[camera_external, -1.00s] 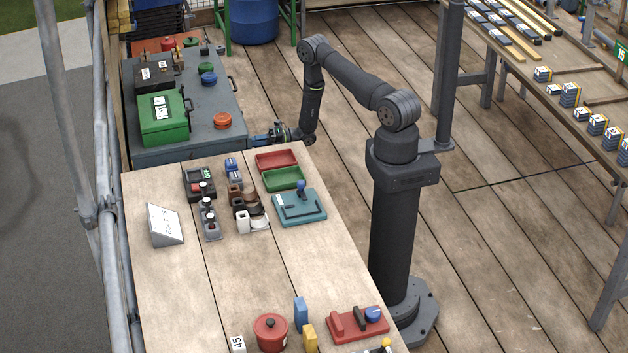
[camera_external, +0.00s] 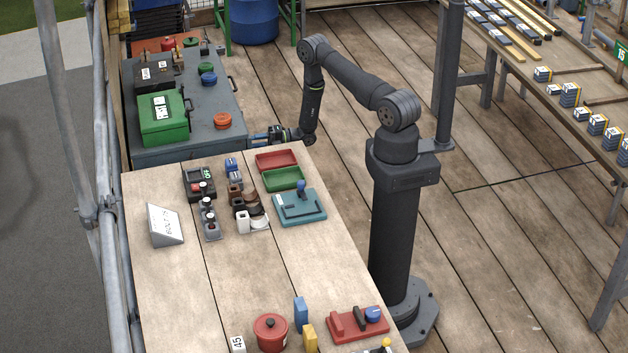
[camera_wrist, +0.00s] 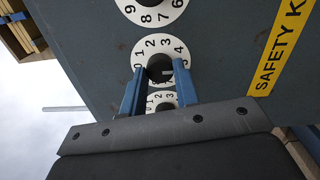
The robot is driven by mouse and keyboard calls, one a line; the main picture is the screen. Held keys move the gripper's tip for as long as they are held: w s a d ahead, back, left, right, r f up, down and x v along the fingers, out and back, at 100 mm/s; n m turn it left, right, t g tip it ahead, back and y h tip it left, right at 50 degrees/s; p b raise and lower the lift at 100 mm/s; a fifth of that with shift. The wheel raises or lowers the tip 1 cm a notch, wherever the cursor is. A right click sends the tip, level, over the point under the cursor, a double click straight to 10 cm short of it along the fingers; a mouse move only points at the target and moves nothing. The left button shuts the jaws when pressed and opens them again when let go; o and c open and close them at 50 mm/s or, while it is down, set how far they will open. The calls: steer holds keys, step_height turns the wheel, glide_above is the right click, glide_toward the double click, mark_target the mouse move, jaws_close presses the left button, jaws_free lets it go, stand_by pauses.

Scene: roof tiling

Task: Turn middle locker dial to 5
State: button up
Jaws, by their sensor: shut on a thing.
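The locker (camera_external: 190,148) is a blue-grey cabinet behind the workbench. In the wrist view its face (camera_wrist: 225,40) carries three white dials in a row. The middle dial (camera_wrist: 151,44) shows the numerals 1 to 4 along its visible rim. My gripper (camera_wrist: 159,72) has its blue fingers on either side of the dark knob (camera_wrist: 157,62) of this dial and is shut on it. A small pale mark shows on the knob's right side; the numeral it faces is unclear. In the external view my gripper (camera_external: 274,136) is beside the locker, and the dials are hidden.
Another dial (camera_wrist: 153,8) lies above the middle one, and a partly covered dial (camera_wrist: 161,99) lies below, close to my fingers. A yellow safety label (camera_wrist: 280,45) is at right. The workbench (camera_external: 200,290) holds several trays and tools. A green first aid box (camera_external: 163,118) stands on the locker.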

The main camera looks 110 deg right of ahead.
steer(key=o, duration=1)
steer(key=shift+c, duration=0.2)
steer(key=s, duration=1.7)
steer(key=shift+s+a+f, duration=0.2)
steer(key=shift+a+f, duration=0.05)
steer(key=shift+f, duration=0.1)
steer(key=w, duration=1.7)
steer(key=shift+w+d+r, duration=0.2)
steer(key=shift+d+r, duration=0.05)
steer(key=shift+r, duration=0.1)
steer(key=n+y, duration=0.1)
steer(key=n, duration=1.4)
steer(key=shift+d+n, duration=0.1)
steer(key=shift+n, duration=0.2)
stand_by(0.7)
